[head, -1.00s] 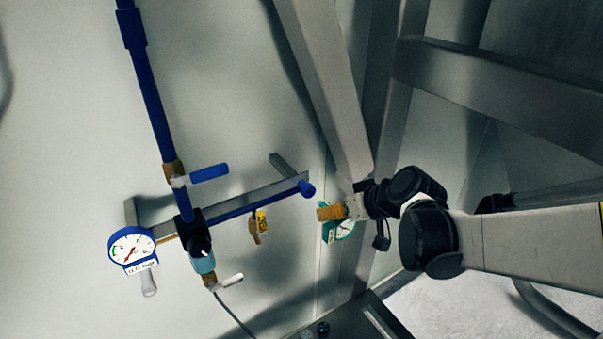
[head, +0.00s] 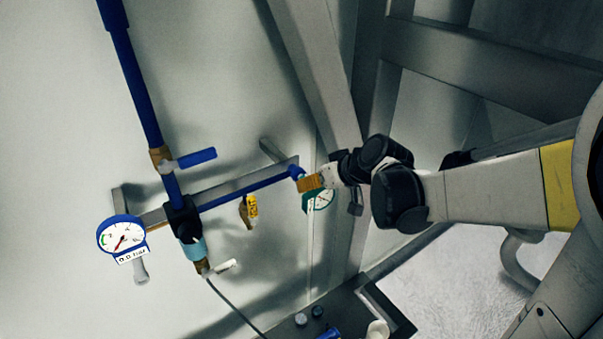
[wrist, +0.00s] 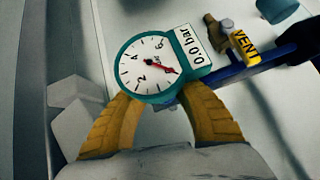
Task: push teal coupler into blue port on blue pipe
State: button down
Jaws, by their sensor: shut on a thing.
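My gripper (head: 309,183) is shut on a small teal gauge (head: 321,197), at the end of the blue pipe (head: 245,190). In the wrist view, the gauge's round white face (wrist: 148,65) sits between the yellow fingers (wrist: 207,115), with a "0.0 bar" label. The teal coupler cannot be made out apart from the gauge; the fingers and dial hide it. The blue port (head: 297,172) is the pipe's right end, right beside my fingertips. The blue pipe also shows behind the gauge in the wrist view (wrist: 228,74). Whether coupler and port touch cannot be told.
A brass valve with a yellow VENT tag (head: 251,206) hangs below the pipe. A blue-rimmed gauge (head: 121,238) and a blue-handled valve (head: 190,160) are at left. A steel frame beam (head: 320,80) stands close behind my gripper.

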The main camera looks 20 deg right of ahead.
jog(key=shift+w, duration=0.2)
dwell(0.4)
jog(key=c, duration=1.2)
grip_release()
jog(key=shift+o, duration=0.2)
jog(key=shift+s, duration=0.1)
jog(key=v, duration=1.1)
jog(key=s+a+f+h+b, duration=0.1)
jog(key=s+f+b, duration=0.3)
jog(key=f+b, duration=0.7)
jog(key=s+a+f+m+h+b, duration=0.1)
jog(key=s+f+b, duration=0.4)
jog(key=f+b, duration=0.6)
jog(key=s+a+f+m+g+h+b, duration=0.1)
jog(key=s+f+b, duration=0.4)
jog(key=f+b, duration=0.6)
notch_tip(320, 180, down, 5)
jog(key=shift+a+h, duration=0.2)
jog(key=shift+h, duration=0.4)
